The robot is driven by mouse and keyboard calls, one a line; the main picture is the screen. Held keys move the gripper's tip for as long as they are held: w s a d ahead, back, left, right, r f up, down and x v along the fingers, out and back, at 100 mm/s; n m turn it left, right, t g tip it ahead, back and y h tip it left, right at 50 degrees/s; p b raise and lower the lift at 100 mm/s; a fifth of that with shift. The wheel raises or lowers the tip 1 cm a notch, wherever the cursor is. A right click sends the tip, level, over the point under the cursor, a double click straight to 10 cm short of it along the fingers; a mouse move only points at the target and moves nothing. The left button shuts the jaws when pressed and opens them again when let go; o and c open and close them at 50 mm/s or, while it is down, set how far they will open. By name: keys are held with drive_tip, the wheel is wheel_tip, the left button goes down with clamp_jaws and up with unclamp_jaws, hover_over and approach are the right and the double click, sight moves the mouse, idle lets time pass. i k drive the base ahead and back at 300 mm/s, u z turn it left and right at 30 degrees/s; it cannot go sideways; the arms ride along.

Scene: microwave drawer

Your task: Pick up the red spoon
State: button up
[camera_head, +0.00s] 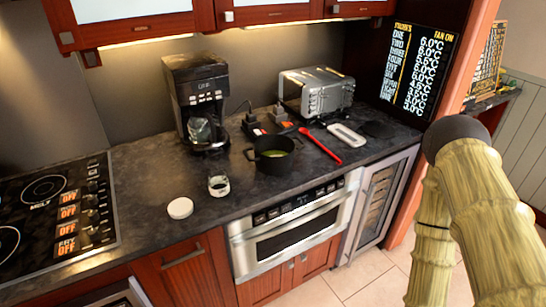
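The red spoon (320,146) lies on the dark countertop (250,190), right of the black pot (272,154). It runs slantwise, from near the toaster at the back toward the counter's front right. A white-headed utensil (346,135) lies close to its right. My arm shows at the right edge in a pale, bamboo-like texture, well apart from the spoon. My gripper is not in view.
A coffee maker (199,100) and a toaster (317,92) stand at the back. A small jar (218,185) and a white lid (180,208) stand left of the pot. Below are a microwave drawer (290,225) and a glass-front cooler (379,203). A cooktop (50,215) is at the left.

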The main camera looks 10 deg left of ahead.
sight(304, 131)
drive_tip(key=u, duration=0.05)
drive_tip(key=k, duration=0.5)
drive_tip(key=u, duration=0.65)
drive_tip(key=i, duration=1.5)
drive_tip(key=z, duration=0.8)
